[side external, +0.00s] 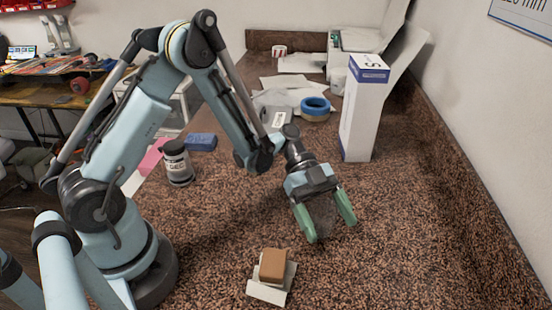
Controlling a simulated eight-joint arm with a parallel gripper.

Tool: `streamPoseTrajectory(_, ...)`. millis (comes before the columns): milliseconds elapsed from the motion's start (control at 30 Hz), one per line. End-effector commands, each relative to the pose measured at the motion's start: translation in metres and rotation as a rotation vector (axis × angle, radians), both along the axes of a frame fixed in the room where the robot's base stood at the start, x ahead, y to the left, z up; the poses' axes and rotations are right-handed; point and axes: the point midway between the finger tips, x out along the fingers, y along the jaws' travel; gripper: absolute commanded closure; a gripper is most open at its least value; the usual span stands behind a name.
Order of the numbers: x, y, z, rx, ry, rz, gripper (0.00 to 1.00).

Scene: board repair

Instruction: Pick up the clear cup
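My gripper (332,231) points down over the middle of the brown speckled counter, with its two green fingers spread apart. A darker, smooth patch (322,212) shows between the fingers. I cannot tell whether it is the clear cup, a shadow or part of my gripper. No clear cup can be made out for certain elsewhere in the view.
A small brown block (273,266) rests on pale pieces in front of my gripper. A tall white box (362,110) stands behind right, near blue tape (316,104). A dark labelled jar (178,163) and blue block (202,141) are at left. The right counter (420,240) is clear.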

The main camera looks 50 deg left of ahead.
Motion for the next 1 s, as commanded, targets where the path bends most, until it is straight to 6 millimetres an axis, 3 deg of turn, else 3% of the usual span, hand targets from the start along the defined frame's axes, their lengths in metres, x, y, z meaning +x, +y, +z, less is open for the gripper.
streamPoseTrajectory(33,0.000,0.000,0.000,0.000,0.000,0.000,0.26)
streamPoseTrajectory(300,0.000,0.000,0.000,0.001,0.001,0.000,0.66)
streamPoseTrajectory(767,0.000,0.001,0.007,0.001,0.001,0.000,0.67)
streamPoseTrajectory(1000,0.000,0.000,0.038,0.000,0.001,0.000,0.67)
